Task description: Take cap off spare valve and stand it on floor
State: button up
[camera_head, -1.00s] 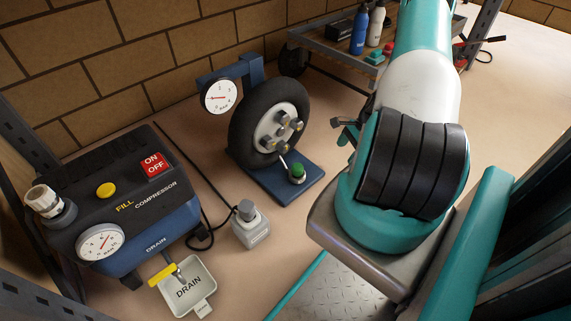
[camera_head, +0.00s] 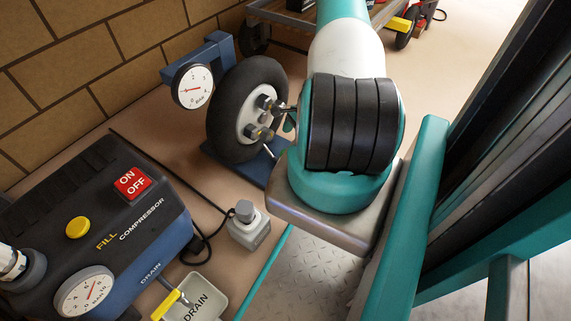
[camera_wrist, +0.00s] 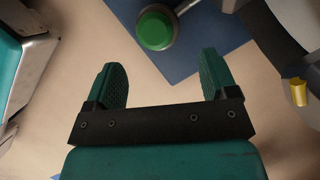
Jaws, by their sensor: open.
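The green cap (camera_wrist: 155,31) sits on a round grey piece on the blue base plate (camera_wrist: 200,45), seen from above in the wrist view. I take the piece under it for the spare valve, but the cap hides most of it. My gripper (camera_wrist: 164,66) is open and empty. Its two green fingers stand apart, with the cap beyond their tips, towards the top of the wrist view. In the head view my arm hides the cap, and the blue base plate (camera_head: 222,168) shows only in part.
The mounted wheel (camera_head: 222,130) with its gauge (camera_head: 193,86) stands on the plate. A grey block with a knob (camera_head: 250,230) stands in front. The compressor (camera_head: 100,235) and the drain tray (camera_head: 205,290) are at lower left.

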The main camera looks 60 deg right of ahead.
jog(key=b+x, duration=0.1)
jog(key=x, duration=0.2)
jog(key=shift+f, duration=0.1)
jog(key=b+x, duration=0.2)
jog(key=x, duration=0.1)
jog(key=b+x, duration=0.2)
jog(key=shift+s+a+f, duration=0.15)
jog(key=shift+s+a, duration=0.1)
jog(key=c, duration=1)
